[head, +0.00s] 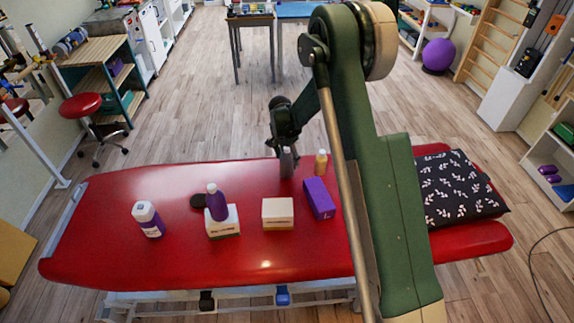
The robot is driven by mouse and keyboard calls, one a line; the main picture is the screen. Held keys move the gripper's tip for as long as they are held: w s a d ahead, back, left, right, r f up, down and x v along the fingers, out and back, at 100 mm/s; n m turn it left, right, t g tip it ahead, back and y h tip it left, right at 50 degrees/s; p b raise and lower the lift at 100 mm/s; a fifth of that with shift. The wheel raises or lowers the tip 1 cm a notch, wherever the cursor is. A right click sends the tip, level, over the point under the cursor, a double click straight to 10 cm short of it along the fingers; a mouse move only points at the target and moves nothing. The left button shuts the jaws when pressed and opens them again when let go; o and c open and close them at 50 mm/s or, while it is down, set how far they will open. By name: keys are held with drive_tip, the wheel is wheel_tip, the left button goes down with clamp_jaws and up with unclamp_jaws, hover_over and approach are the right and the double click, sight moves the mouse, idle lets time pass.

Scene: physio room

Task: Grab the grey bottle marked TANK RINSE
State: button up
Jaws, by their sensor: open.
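A grey bottle (286,164) stands upright near the back edge of the red treatment table (120,215). Its label is too small to read. My gripper (283,146) is open, and its dark fingers point down at the top of the grey bottle. The fingers overlap the bottle's upper part in the picture. I cannot tell whether they are around it, touching it, or just behind or above it.
A yellow bottle (321,163) and a purple box (319,199) stand close to the grey bottle. A patterned pillow (459,186) lies right.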

idle(0.3)
drive_tip(key=c, duration=1.2)
drive_tip(key=shift+c, duration=0.2)
drive_tip(key=shift+r, duration=0.15)
drive_tip(key=shift+r, duration=4.9)
